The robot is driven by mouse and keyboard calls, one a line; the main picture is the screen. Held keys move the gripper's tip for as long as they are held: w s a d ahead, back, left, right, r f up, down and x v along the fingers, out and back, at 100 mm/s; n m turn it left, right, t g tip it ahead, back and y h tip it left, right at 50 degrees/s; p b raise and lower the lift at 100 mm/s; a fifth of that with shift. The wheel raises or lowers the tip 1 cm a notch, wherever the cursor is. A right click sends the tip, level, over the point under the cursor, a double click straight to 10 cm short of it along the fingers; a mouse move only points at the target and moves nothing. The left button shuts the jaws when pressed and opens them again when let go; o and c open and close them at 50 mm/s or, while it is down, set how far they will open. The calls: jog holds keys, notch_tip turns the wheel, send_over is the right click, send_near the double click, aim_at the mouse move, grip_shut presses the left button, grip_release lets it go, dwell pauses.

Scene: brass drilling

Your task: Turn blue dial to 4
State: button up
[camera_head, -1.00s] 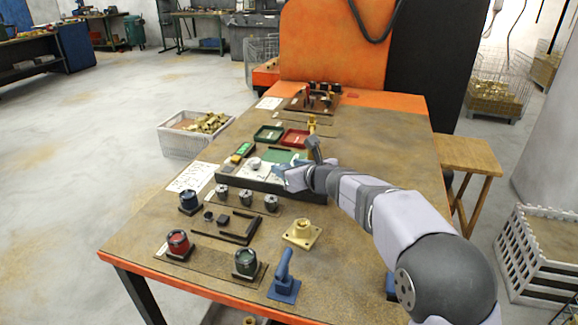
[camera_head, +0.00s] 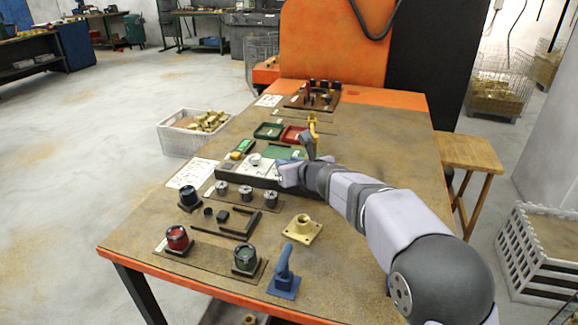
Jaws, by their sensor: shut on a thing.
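My gripper (camera_head: 283,173) is at the right part of a low panel (camera_head: 232,171) with a white top and dark front, near the table's middle. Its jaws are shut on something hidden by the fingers. I cannot make out what it is. A white round knob (camera_head: 255,159) stands on the panel just left of the gripper.
A brass flange (camera_head: 302,229) and a blue handle (camera_head: 285,272) stand nearer. Green and red trays (camera_head: 268,131) lie behind. The table's right side is mostly clear.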

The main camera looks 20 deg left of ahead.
jog(key=m+h, duration=0.1)
jog(key=m+t+h+b, duration=0.1)
jog(key=m+t, duration=0.1)
jog(key=shift+s+a+h+b, duration=0.25)
jog(key=shift+a+h+b, duration=0.05)
jog(key=shift+a+h, duration=0.1)
jog(key=m+h+p, duration=0.1)
jog(key=m+h, duration=0.1)
jog(key=m+t+h+p, duration=0.1)
jog(key=h, duration=0.1)
jog(key=shift+a+r+p, duration=0.25)
jog(key=shift+r+p, duration=0.05)
jog(key=shift+p, duration=0.05)
jog(key=m+h+p, duration=0.2)
jog(key=p, duration=0.2)
jog(key=shift+a+m+h, duration=0.15)
jog(key=shift+m+h, duration=0.15)
jog(key=p, duration=0.2)
jog(key=m+h+p, duration=0.1)
jog(key=p, duration=0.1)
jog(key=m+h+p, duration=0.1)
jog(key=p, duration=0.2)
jog(key=shift+w+a+r, duration=0.15)
jog(key=shift+a+r, duration=0.15)
jog(key=shift+h+p, duration=0.4)
jog(key=shift+m+p, duration=0.3)
jog(key=shift+p, duration=0.05)
jog(key=shift+f+m+g+h+p, duration=0.3)
jog(key=shift+f+p, duration=0.05)
jog(key=shift+p, duration=0.4)
